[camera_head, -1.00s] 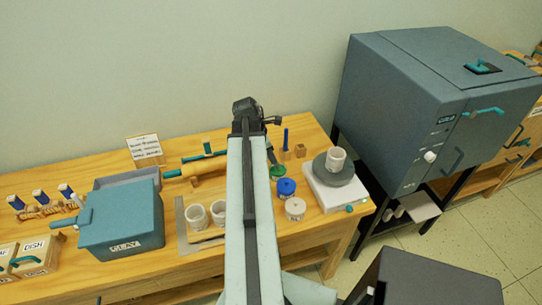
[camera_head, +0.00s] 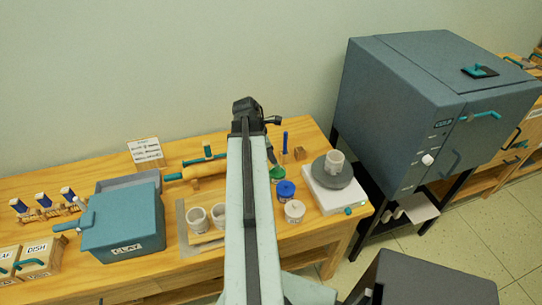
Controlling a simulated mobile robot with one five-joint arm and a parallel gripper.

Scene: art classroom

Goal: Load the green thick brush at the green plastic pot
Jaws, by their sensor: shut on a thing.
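The green plastic pot (camera_head: 277,174) stands on the wooden table behind the blue pot, partly hidden by my arm. My gripper (camera_head: 271,155), dark and mostly hidden behind my arm, hangs down right at the green pot's back left. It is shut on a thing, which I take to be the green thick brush. The brush itself cannot be made out, so I cannot tell whether its tip touches the pot's contents. A wooden block (camera_head: 300,153) stands empty to the right, next to a block holding an upright blue brush (camera_head: 285,142).
The blue pot (camera_head: 286,190) and white pot (camera_head: 294,212) stand close in front of the green pot. A banding wheel (camera_head: 333,172) with a cup is to the right. Left are two cups, a rolling pin (camera_head: 205,166) and the clay bin (camera_head: 122,218). A kiln (camera_head: 425,110) stands right.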

